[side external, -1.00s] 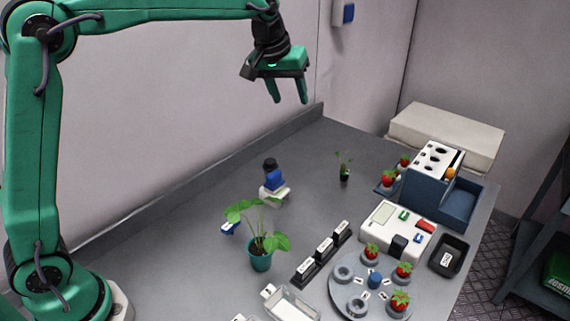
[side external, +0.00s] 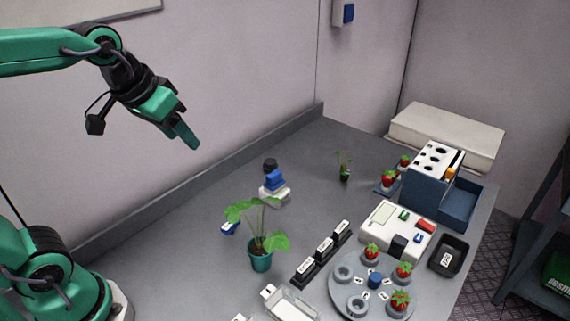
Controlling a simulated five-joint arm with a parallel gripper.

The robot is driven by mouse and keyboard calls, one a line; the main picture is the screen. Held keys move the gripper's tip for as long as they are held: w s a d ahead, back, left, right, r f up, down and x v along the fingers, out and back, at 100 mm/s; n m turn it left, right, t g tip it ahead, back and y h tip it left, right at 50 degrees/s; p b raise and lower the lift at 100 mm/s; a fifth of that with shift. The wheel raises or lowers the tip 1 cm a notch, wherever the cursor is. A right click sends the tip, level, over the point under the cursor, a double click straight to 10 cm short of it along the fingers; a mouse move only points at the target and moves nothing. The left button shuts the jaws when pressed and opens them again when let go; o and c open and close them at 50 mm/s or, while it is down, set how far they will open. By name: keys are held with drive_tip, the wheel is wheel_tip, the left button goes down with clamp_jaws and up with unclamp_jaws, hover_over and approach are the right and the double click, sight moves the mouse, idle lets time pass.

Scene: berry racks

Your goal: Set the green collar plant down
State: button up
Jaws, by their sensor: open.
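A small seedling (side external: 343,167) with a dark base stands upright on the grey table towards the back. A larger leafy plant in a teal pot (side external: 260,261) stands upright nearer the front. I cannot make out for certain which of them has the green collar. My gripper (side external: 188,140) is open and empty, raised above the table's back edge at the left, well apart from both plants. Its fingers point down to the right and overlap in this view.
A blue and white device (side external: 273,187) stands behind the potted plant. To the right are labelled blocks (side external: 323,249), a round grey tray (side external: 400,282) with strawberries, a white instrument (side external: 384,228) and a blue rack (side external: 426,186). The table's back left is clear.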

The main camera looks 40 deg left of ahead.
drive_tip(key=s+f, duration=0.4)
drive_tip(key=s, duration=0.2)
drive_tip(key=shift+a+m, duration=0.3)
drive_tip(key=shift+m, duration=0.1)
